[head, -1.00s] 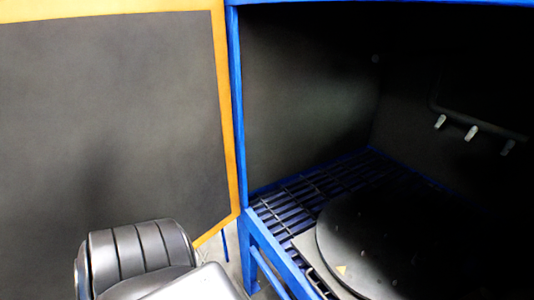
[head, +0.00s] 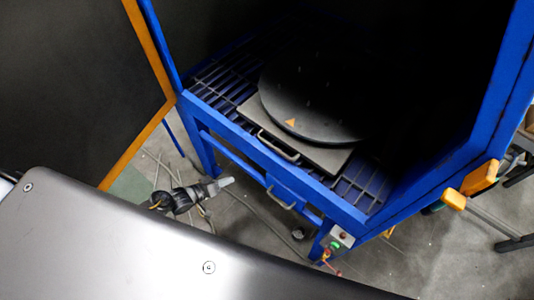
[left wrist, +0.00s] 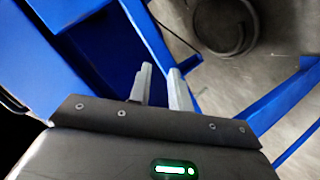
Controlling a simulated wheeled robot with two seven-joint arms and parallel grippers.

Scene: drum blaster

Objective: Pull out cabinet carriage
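The cabinet has a blue frame (head: 245,137) and a dark inside. Its carriage (head: 335,160) is a flat plate bearing a dark round turntable (head: 310,110) with a small orange triangle. It sits on the grated floor inside. A carriage handle (head: 278,147) shows at its front edge. My left gripper (head: 228,182) is below and left of that handle, outside the cabinet front, apart from the handle. In the left wrist view its two pale fingers (left wrist: 161,78) stand a little apart with nothing between them. Blue frame parts show beyond them. My right gripper is not in view.
The cabinet door (head: 155,50), with an orange edge, stands open at left. A lower handle (head: 281,198) sits on the blue front. A control box with a green button (head: 335,245) is at the front corner. Cables lie on the grey floor.

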